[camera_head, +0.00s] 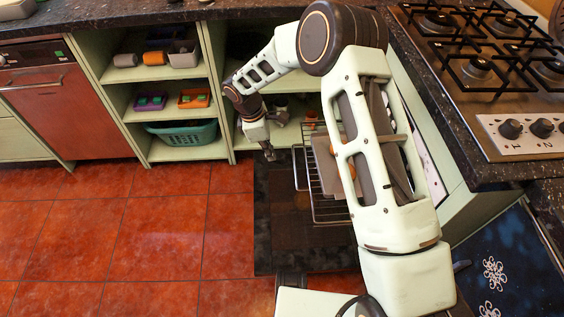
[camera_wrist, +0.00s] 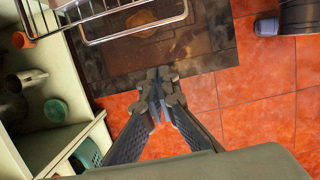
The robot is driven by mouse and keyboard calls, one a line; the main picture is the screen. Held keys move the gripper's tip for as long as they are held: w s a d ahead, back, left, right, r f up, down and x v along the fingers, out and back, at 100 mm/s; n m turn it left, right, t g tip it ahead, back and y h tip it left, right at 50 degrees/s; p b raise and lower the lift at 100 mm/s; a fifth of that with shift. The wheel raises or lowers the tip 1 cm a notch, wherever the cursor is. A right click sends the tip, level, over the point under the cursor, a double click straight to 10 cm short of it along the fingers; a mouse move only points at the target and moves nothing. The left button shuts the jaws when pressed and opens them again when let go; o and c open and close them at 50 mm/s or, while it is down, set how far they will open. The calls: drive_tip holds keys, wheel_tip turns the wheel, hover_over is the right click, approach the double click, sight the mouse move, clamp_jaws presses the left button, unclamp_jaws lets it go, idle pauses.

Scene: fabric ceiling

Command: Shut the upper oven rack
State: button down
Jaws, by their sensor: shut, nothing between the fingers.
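A wire oven rack (camera_head: 327,209) sticks out over the open dark oven door (camera_head: 283,230) in the head view, partly hidden behind my arm. In the wrist view, the rack's front rail (camera_wrist: 135,32) crosses the top, with the open door (camera_wrist: 197,52) beneath it. I cannot tell whether this is the upper rack. My gripper (camera_head: 268,153) is shut and empty, left of the rack and apart from it, near the cabinet front. In the wrist view, its closed fingertips (camera_wrist: 158,82) point toward the door's edge. The oven's inside is mostly hidden.
Open green shelves stand left of the oven, holding a teal basket (camera_head: 185,133) and small bins. A green bowl (camera_wrist: 56,110) and grey mug (camera_wrist: 25,80) sit on a shelf near my gripper. A gas hob (camera_head: 490,50) lies right. The red tiled floor (camera_head: 150,235) is clear.

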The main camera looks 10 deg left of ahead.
drive_tip(key=w+d+f+b, duration=0.1)
drive_tip(key=d+f+b, duration=0.1)
drive_tip(key=d+f, duration=0.4)
drive_tip(key=shift+a+x, duration=0.4)
drive_tip(key=shift+x, duration=1.4)
drive_tip(key=shift+w+f, duration=0.1)
drive_tip(key=w+d, duration=0.1)
drive_tip(key=d, duration=0.6)
drive_tip(key=w+d+p, duration=0.1)
drive_tip(key=w+d, duration=0.1)
drive_tip(key=d, duration=0.6)
drive_tip(key=w+d, duration=0.1)
drive_tip(key=d, duration=0.7)
drive_tip(key=shift+w+f, duration=0.1)
drive_tip(key=shift+w, duration=0.05)
